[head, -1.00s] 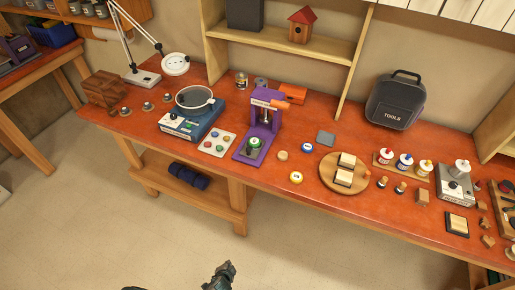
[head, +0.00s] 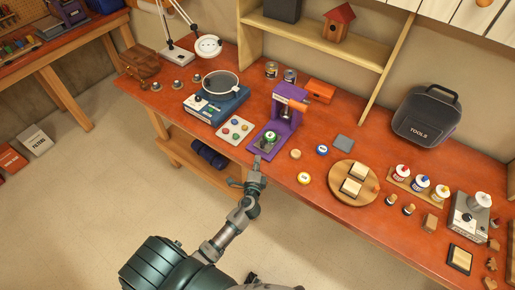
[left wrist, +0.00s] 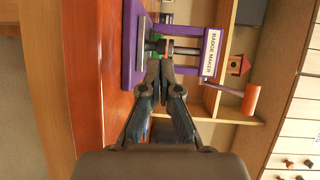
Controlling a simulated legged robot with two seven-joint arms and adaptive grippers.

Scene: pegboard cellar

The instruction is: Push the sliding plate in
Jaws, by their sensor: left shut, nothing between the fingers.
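The purple badge maker (head: 286,110) stands on the red-brown workbench, with an orange-handled lever. Its low plate (head: 261,147) sticks out toward the bench's front edge and bears a round die with a green badge (head: 269,137). In the left wrist view the badge maker (left wrist: 130,63) appears turned on its side, with a grey plate (left wrist: 141,42) and the die partly hidden behind my fingers. My left gripper (head: 257,161) is shut and empty, just in front of the plate's front end; I cannot tell whether it touches. It also fills the middle of the left wrist view (left wrist: 160,66). My right gripper is not in view.
Left of the press lie a tray of colored buttons (head: 235,130) and a blue device with a round pan (head: 220,84). To the right are loose badges (head: 304,178) and a round wooden board (head: 339,184).

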